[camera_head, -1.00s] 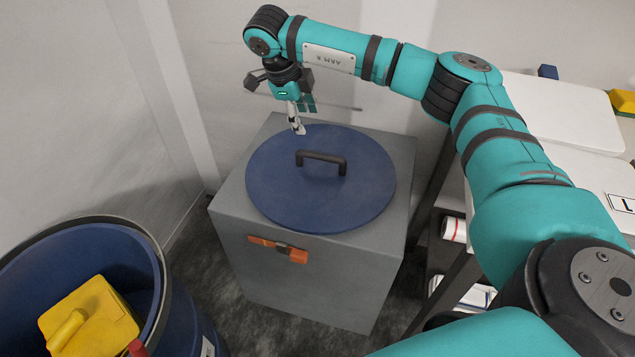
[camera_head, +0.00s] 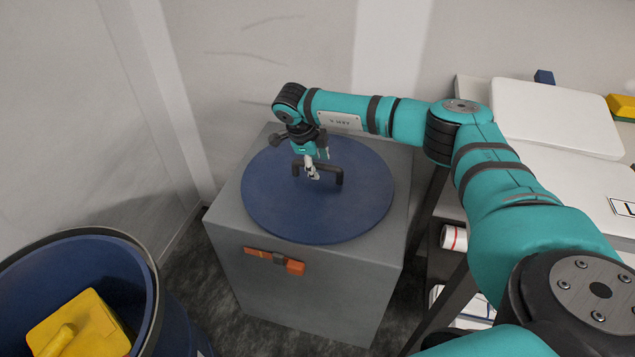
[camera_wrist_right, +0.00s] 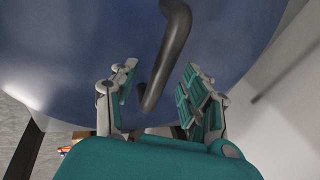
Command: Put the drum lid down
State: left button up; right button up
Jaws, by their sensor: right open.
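The drum lid (camera_head: 345,219) is a round dark blue disc with a black bar handle (camera_head: 339,177). It lies flat on top of a grey box-shaped stand (camera_head: 222,217). My right gripper (camera_head: 312,175) is over the lid at the handle's left part. In the right wrist view the open fingers (camera_wrist_right: 155,100) are on either side of the handle (camera_wrist_right: 168,65), with gaps to it, above the blue lid (camera_wrist_right: 80,50). The blue drum (camera_head: 150,290) stands open at the lower left. My left gripper is not in view.
A yellow object (camera_head: 75,330) lies inside the drum. An orange and grey latch-like piece (camera_head: 275,261) is on the stand's front. A bench with white lidded surfaces (camera_head: 555,115) and a shelf below is at the right, behind my right arm. Walls close in behind the stand.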

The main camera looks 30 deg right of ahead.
jog(key=shift+f, duration=0.3)
grip_shut()
jog(key=shift+w+r, duration=0.1)
jog(key=shift+r, duration=0.05)
dwell(0.3)
